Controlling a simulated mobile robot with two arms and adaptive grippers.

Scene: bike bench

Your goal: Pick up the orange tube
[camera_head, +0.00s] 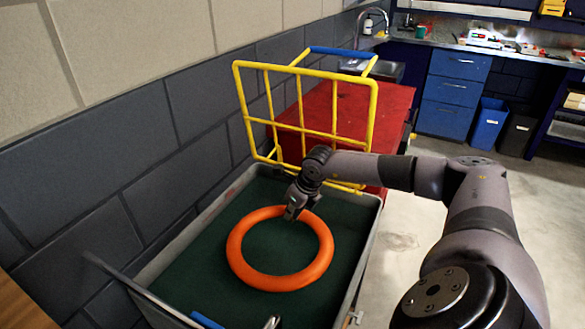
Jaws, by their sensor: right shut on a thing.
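The orange tube (312,272) is a thick ring lying on the dark green bed of a grey-rimmed cart (366,232). My right gripper (291,213) reaches down from the right and is shut on the far edge of the ring, just right of its top. The fingertips cover a small part of the tube there. I cannot tell whether the ring is lifted off the bed. My left gripper is not in view.
A yellow frame (373,115) with a blue handle stands at the cart's far end, close behind my right wrist. A red cabinet (345,105) is behind it. A dark block wall (80,215) runs along the left. Grey floor is open at the right.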

